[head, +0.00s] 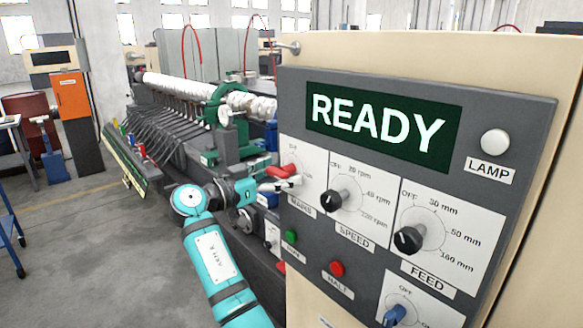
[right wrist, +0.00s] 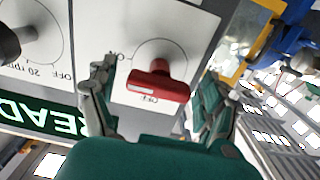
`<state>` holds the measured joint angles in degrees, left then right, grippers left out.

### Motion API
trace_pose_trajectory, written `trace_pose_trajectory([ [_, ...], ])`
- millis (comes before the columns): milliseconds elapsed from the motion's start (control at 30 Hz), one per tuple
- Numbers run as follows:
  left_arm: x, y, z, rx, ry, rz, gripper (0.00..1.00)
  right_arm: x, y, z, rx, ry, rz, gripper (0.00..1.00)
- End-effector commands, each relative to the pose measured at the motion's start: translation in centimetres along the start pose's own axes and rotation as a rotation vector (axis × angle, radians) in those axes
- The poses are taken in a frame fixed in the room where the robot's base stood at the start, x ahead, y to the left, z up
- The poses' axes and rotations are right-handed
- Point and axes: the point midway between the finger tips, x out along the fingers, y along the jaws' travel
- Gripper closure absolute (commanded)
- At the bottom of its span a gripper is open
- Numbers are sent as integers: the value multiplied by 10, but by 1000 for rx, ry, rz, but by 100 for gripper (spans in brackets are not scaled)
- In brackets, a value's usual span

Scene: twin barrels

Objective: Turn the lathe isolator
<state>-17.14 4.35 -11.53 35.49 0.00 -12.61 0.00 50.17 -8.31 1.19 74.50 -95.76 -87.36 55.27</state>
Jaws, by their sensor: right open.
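The lathe isolator is a red handle (head: 282,171) on a white plate labelled MAINS, at the left of the grey control panel (head: 268,130). In the right wrist view the red handle (right wrist: 160,82) shows upside down, its bar roughly level across the picture, with OFF and ON marks beside it. I cannot tell which mark it points to. My right gripper (head: 279,186) is open at the handle. In the right wrist view its fingers (right wrist: 159,78) stand on either side of the handle, with gaps visible. My left gripper is not in view.
A READY display (head: 380,122), a black speed knob (head: 337,201), a feed knob (head: 408,240), a blue knob (head: 394,316), a green button (head: 291,236) and a red HALT button (head: 337,268) share the panel. The lathe (head: 205,100) runs back at left. Open floor lies left.

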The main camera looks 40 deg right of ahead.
Motion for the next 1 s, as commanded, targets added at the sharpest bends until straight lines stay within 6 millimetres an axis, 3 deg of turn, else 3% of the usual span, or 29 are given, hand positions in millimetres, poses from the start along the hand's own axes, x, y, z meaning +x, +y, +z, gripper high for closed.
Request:
trace_pose_trajectory([
  [333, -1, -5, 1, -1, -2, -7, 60, -2, 0, 0, 0, 0, 0, 17],
  [767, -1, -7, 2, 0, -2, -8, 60, -1, 0, 0, 1, 0, 0, 74],
  [1000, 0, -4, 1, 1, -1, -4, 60, -1, 0, 0, -17, 1, 0, 74],
])
